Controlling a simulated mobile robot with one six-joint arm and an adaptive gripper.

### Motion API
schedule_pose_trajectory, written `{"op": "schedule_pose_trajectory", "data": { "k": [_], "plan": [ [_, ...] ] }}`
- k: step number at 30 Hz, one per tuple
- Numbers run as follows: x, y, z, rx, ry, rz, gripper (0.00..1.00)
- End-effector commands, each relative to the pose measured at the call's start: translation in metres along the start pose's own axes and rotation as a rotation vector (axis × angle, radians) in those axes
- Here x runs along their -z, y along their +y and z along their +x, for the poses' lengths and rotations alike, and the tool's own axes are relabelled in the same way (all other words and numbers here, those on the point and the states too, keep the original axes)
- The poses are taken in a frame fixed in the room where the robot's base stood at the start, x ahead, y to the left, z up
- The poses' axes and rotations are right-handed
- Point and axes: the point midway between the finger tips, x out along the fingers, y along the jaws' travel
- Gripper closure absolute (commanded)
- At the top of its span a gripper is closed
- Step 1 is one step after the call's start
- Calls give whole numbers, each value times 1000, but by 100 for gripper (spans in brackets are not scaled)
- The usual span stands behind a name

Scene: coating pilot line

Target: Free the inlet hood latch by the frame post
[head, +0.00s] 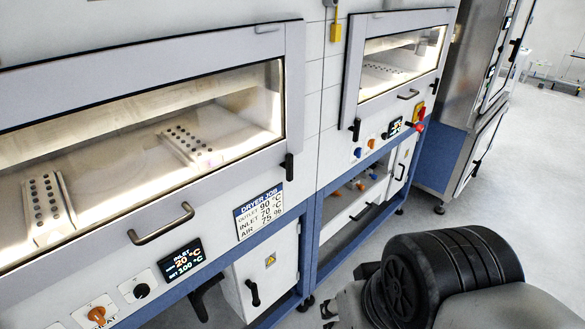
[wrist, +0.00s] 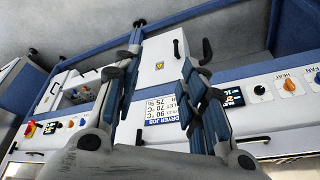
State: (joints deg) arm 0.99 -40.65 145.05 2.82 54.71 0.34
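The inlet hood latch (head: 289,166) is a small black handle at the lower right corner of the left hood (head: 150,52), beside the frame post (head: 312,110). It stands roughly upright in the head view. In the wrist view, a small dark shape between the fingers (wrist: 140,138), beside the upside-down dryer job label (wrist: 166,122), looks like this latch. My gripper (wrist: 160,62) is open, with its two fingers apart and nothing between them. It faces the dryer front, apart from the latch as far as I can tell. In the head view I cannot make out its fingers.
The hood's bar handle (head: 161,224) and the inlet display (head: 181,261) are left of and below the latch. A second black latch (head: 355,130) is on the right hood, across the post. A red stop knob (head: 419,127) sticks out there. Floor (head: 420,222) before the dryer is clear.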

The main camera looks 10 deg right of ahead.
Motion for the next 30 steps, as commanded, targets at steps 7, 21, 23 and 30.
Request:
{"op": "schedule_pose_trajectory", "data": {
  "k": [7, 21, 23, 30],
  "plan": [
    [29, -46, 10, 230, -277, 362, 62],
    [185, -78, 59, 808, -706, 1271, 62],
    [210, -67, 71, 889, -734, 1391, 62],
    [286, 12, 136, 1224, -764, 1862, 62]
  ]
}}
